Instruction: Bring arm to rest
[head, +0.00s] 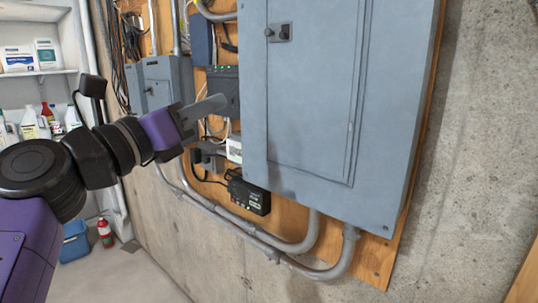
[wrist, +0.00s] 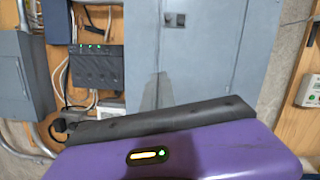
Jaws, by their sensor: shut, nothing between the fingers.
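My gripper (head: 212,104) is shut and empty, at the end of my purple and black arm. In the head view it points right, in front of the wooden board and close to the left edge of the large grey electrical panel (head: 318,90). I cannot tell whether it touches anything. In the wrist view the shut grey fingers (wrist: 158,92) stick up beyond my purple wrist, with the panel (wrist: 215,50) behind them. The panel door is closed.
A black box with green lights (head: 224,88) and a smaller black device (head: 250,196) are on the board. Conduits (head: 285,243) run below. Shelves with bottles (head: 40,120), a blue bin (head: 75,240) and a red extinguisher (head: 105,232) are at left. The floor (head: 125,278) in front is clear.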

